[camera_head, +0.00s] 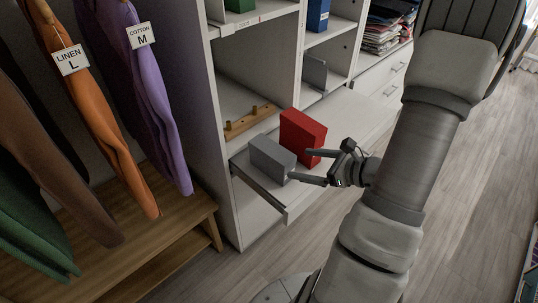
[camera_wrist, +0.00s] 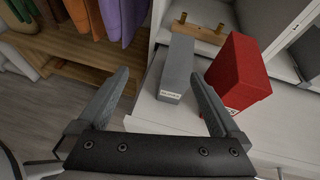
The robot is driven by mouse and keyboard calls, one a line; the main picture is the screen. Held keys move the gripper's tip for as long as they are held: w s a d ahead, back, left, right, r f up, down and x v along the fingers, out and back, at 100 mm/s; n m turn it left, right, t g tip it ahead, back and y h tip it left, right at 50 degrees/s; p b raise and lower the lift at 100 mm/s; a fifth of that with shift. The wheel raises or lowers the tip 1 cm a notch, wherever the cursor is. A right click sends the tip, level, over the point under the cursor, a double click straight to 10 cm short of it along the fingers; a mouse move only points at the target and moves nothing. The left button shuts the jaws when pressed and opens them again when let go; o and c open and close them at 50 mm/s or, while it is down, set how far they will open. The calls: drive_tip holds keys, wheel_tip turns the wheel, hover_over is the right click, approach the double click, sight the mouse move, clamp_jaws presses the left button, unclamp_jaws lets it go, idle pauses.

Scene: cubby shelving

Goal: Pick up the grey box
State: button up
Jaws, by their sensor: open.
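The grey box (camera_head: 271,157) stands on a white cubby shelf, just left of a red box (camera_head: 302,137). In the wrist view the grey box (camera_wrist: 177,70) shows a small white label and lies ahead of my gripper, between the lines of its two fingers. My gripper (camera_head: 314,167) is open and empty at the front of the shelf, with one finger near the red box and the other near the grey box. In the wrist view my gripper (camera_wrist: 160,93) has its fingers spread wide. I cannot tell whether a finger touches either box.
The red box (camera_wrist: 238,73) stands close to the right finger. A wooden peg rack (camera_head: 249,121) lies behind the boxes. Hanging clothes (camera_head: 150,90) and a wooden bench (camera_head: 185,225) are further left.

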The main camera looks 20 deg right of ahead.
sight(287, 158)
drive_tip(key=w+f, duration=0.2)
drive_tip(key=w, duration=0.1)
drive_tip(key=w+f+m+h+b, duration=0.1)
drive_tip(key=w+f, duration=0.1)
drive_tip(key=w, duration=0.1)
drive_tip(key=w+f+m+t+b, duration=0.1)
drive_tip(key=w+f, duration=0.1)
drive_tip(key=shift+w+a+f+h, duration=0.1)
drive_tip(key=shift+w+a+h, duration=0.2)
drive_tip(key=shift+w+a, duration=0.1)
drive_tip(key=shift+b+x, duration=0.65)
drive_tip(key=shift+x, duration=2.55)
drive_tip(key=c, duration=1.6)
